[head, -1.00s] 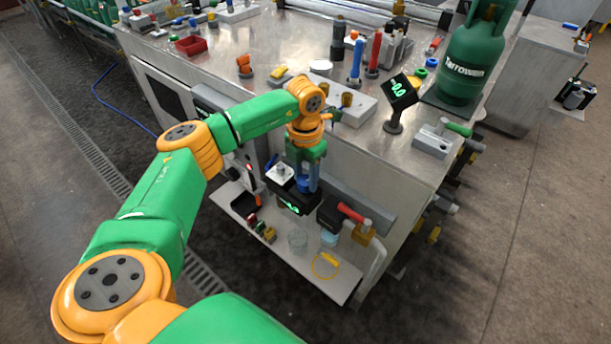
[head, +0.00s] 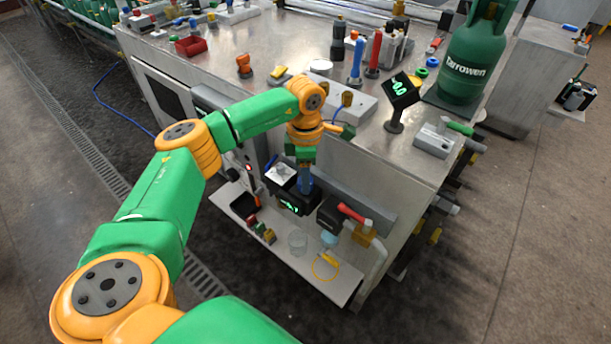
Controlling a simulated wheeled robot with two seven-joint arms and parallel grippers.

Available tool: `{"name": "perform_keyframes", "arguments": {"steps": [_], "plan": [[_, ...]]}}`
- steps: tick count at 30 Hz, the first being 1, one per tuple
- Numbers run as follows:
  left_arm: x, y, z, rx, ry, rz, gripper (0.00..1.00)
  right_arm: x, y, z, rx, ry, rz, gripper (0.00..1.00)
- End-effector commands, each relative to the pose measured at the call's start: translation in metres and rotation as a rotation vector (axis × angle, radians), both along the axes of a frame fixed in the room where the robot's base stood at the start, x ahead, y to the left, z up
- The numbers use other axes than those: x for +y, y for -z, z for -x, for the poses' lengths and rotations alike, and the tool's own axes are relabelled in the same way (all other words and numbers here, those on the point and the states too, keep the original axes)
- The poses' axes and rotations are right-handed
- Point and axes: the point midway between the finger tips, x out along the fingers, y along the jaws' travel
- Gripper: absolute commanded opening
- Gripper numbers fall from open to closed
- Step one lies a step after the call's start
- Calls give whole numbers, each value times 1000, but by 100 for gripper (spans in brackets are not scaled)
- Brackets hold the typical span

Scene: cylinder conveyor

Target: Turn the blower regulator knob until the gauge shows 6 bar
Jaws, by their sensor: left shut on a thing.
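My left gripper (head: 306,180) points down over the shelf on the bench's front side and is shut on the blue regulator knob, which its fingers mostly hide. Just below the knob is a small black gauge box with green lit digits (head: 291,206), too small to read. A white-topped block (head: 280,174) sits just left of the knob. A second black display (head: 401,90) on a stand on the bench top shows green characters that I cannot read surely. My right gripper is not in view.
The steel bench (head: 262,96) carries a green gas cylinder (head: 471,60), bottles and small fittings. The lower shelf (head: 262,236) holds a clear glass (head: 298,242), a red-handled part (head: 351,212) and a yellow ring (head: 326,266).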

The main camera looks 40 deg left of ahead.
Motion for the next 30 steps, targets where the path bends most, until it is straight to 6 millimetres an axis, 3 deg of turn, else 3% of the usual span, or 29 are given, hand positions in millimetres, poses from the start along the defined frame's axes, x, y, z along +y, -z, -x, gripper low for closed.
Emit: {"name": "perform_keyframes", "arguments": {"steps": [22,23,24,30], "plan": [[0,0,0,1,73,-1,0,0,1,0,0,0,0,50],[0,0,0,1,72,-1,54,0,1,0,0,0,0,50],[0,0,0,0,72,-1,58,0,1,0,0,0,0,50],[0,0,0,0,72,0,58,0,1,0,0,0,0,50]]}}
